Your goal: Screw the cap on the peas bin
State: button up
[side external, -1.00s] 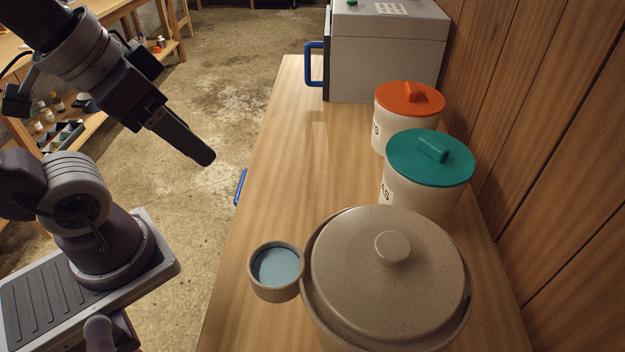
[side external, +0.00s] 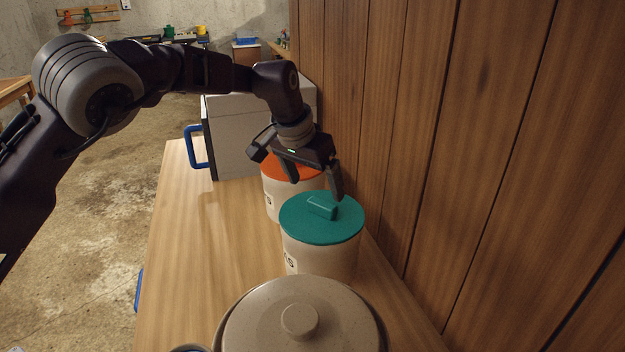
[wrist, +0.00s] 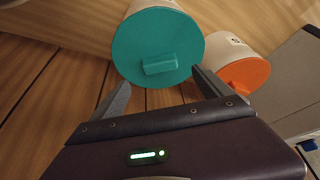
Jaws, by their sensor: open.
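A cream bin (side external: 320,262) with a teal cap (side external: 318,228) stands on the wooden counter. Only the end of its label, "AS", shows. The teal cap rests on top and has a raised bar handle (side external: 322,207). Behind it is a second cream bin with an orange cap (side external: 291,168), its label mostly hidden. My gripper (side external: 314,186) is open and empty, just above and behind the teal cap. In the wrist view the teal cap (wrist: 130,50) lies ahead of the parted fingers, with its handle (wrist: 160,64) between their lines. I cannot tell whether the cap is tight.
A speckled lidded pot (side external: 262,330) stands in the near foreground. A grey box (side external: 232,140) with a blue handle is at the back. A wood-panelled wall (side external: 440,150) closes the right side. The counter's left part (side external: 190,260) is clear.

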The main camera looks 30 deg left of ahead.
aim_at(321, 202)
jog(key=x, duration=0.7)
jog(key=shift+s, duration=0.1)
jog(key=c, duration=1.6)
jog(key=m, duration=0.1)
jog(key=m+h, duration=0.1)
jog(key=shift+a+m, duration=0.25)
jog(key=shift+m, duration=0.15)
jog(key=shift+c, duration=0.3)
jog(key=shift+d+m+g+h, duration=0.1)
jog(key=shift+m+g+h, duration=0.25)
jog(key=shift+m, duration=0.55)
jog(key=m, duration=0.1)
jog(key=m+h, duration=0.1)
jog(key=m, duration=0.1)
jog(key=shift+a+g, duration=0.25)
jog(key=shift+g, duration=0.1)
jog(key=shift+d+m+h, duration=0.1)
jog(key=shift+m+h, duration=0.15)
jog(key=shift+m, duration=0.55)
